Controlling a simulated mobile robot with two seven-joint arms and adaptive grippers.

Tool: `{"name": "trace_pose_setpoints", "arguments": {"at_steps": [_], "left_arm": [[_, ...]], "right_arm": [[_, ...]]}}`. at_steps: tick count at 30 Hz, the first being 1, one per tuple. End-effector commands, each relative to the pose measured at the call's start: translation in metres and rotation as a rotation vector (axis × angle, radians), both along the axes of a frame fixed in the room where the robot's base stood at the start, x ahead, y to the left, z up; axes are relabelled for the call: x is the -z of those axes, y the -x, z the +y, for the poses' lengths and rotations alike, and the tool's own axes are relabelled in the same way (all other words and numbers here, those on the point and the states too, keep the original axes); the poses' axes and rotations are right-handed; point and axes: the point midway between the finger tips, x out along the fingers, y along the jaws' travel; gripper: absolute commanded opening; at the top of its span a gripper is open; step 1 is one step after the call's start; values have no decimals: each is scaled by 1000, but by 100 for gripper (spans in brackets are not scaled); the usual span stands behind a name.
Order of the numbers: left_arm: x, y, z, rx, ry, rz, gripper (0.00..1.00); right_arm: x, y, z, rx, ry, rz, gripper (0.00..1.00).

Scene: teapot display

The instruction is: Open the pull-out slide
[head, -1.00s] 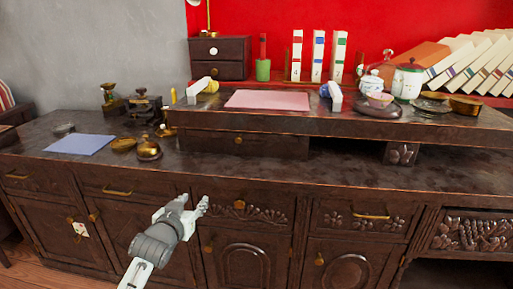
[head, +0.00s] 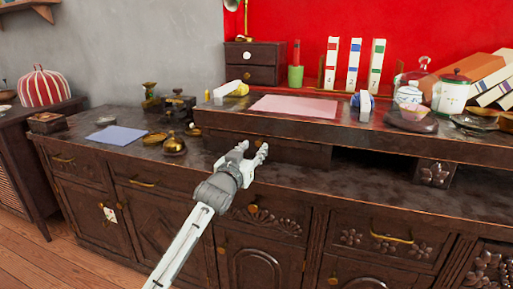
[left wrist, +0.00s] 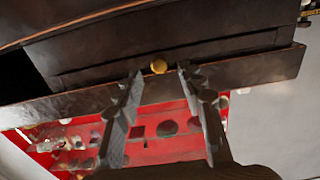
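The pull-out slide appears to be the dark wooden front (head: 300,153) under the raised shelf, and it looks closed. Its small round brass knob (head: 260,142) is partly hidden by my gripper in the head view. My left gripper (head: 254,149) is open and empty in front of it. In the left wrist view the knob (left wrist: 158,66) lies just beyond and between the tips of the open fingers (left wrist: 160,72), apart from them. The slide front (left wrist: 215,50) spans the upper part of that view. My right gripper is not in view.
A brass bell (head: 174,145) and a blue sheet (head: 117,135) lie left on the counter. A dark open gap (head: 372,161) is right of the slide.

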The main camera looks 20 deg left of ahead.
Motion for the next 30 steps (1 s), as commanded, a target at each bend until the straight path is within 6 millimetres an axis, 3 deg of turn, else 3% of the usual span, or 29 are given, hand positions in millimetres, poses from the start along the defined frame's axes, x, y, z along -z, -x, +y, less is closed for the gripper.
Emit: {"name": "trace_pose_setpoints", "arguments": {"at_steps": [6,15,24,30], "left_arm": [[0,-22,-1,1,0,0,39],[0,-24,-1,1,0,1,39],[0,-24,-1,0,0,1,2],[1,-24,-1,0,-1,1,0]], "right_arm": [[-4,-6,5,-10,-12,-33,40],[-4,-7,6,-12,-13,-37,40],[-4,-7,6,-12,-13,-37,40],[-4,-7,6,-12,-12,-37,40]]}}
